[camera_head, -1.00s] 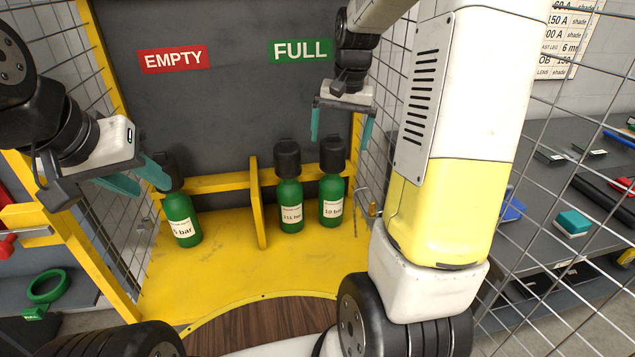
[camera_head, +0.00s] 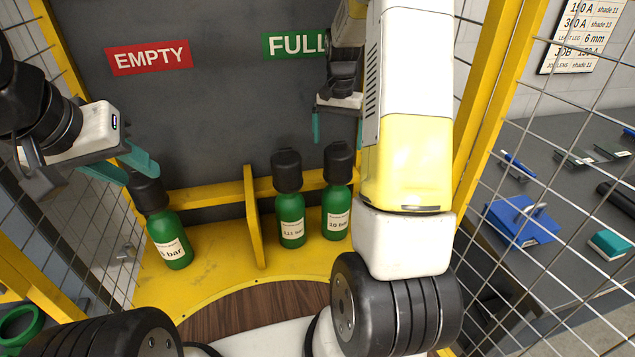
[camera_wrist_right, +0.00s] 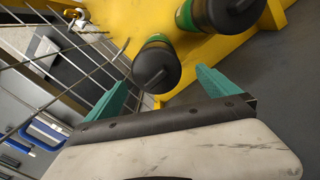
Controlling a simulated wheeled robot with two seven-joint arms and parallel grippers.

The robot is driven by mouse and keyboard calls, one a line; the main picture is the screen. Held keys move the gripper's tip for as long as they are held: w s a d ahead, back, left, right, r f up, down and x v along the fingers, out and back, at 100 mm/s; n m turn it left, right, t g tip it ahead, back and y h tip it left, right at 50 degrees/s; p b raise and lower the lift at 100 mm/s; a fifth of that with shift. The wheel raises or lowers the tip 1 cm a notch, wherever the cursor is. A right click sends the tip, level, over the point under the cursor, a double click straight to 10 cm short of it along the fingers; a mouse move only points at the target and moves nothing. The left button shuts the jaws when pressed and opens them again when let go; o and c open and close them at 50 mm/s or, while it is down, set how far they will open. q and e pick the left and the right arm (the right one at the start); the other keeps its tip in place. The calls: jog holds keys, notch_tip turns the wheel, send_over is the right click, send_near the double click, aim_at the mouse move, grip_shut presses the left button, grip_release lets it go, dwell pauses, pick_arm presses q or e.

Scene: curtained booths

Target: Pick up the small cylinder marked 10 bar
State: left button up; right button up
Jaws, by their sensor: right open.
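The small green cylinder marked 10 bar (camera_head: 337,213) stands upright with a black cap, rightmost in the yellow rack under the FULL sign. My right gripper (camera_head: 338,128) is open and empty, just above that cap in the head view. In the right wrist view the cap (camera_wrist_right: 157,67) shows between the two teal fingers of my right gripper (camera_wrist_right: 162,62), beyond the tips; I see no contact. My left gripper (camera_head: 140,172) has its fingers apart and empty, overlapping the cap of the leftmost cylinder in view; I cannot tell if they touch.
A similar cylinder marked 11.1 bar or similar (camera_head: 291,220) stands close left of it. Another green cylinder (camera_head: 168,240) stands left of the yellow divider (camera_head: 254,215), under the EMPTY sign (camera_head: 149,57). Wire mesh (camera_head: 500,190) closes the right side, with a workbench beyond.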

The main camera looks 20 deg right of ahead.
jog(key=f, duration=0.7)
jog(key=shift+s+d+f, duration=0.1)
jog(key=shift+s+f, duration=0.2)
jog(key=shift+f, duration=0.05)
jog(key=shift+c, duration=0.3)
jog(key=c, duration=1.8)
jog(key=shift+r, duration=0.1)
jog(key=shift+c, duration=1.2)
jog(key=shift+w, duration=0.1)
